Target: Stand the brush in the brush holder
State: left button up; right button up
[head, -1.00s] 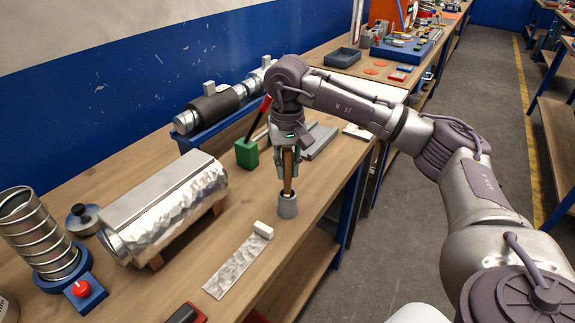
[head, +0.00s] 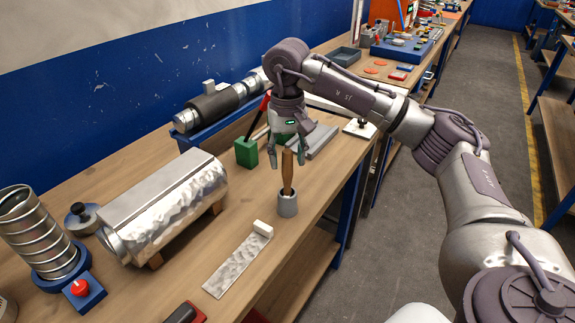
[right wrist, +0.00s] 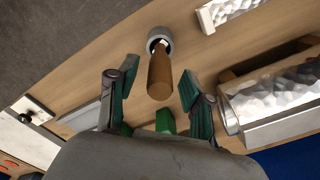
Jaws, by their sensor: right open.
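The brush stands upright with a slight tilt in the grey brush holder (head: 288,204); its brown wooden handle (head: 287,170) points up and its lower end is hidden inside. In the right wrist view the handle (right wrist: 159,75) rises out of the round holder (right wrist: 160,38). My right gripper (head: 289,163) is open and empty, just above and around the handle's top in the head view. In the right wrist view its two green-padded fingers (right wrist: 164,95) are spread apart, with the handle between and beyond them. My left gripper is not in view.
A flat metal strip with a white block (head: 238,262) lies in front of the holder. A dented metal duct (head: 165,210) lies to the left. A green block with a lever (head: 246,153) stands behind. The bench's right edge is close to the holder.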

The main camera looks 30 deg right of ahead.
notch_tip(320, 180, up, 9)
jog(key=shift+f, duration=0.1)
dwell(1.3)
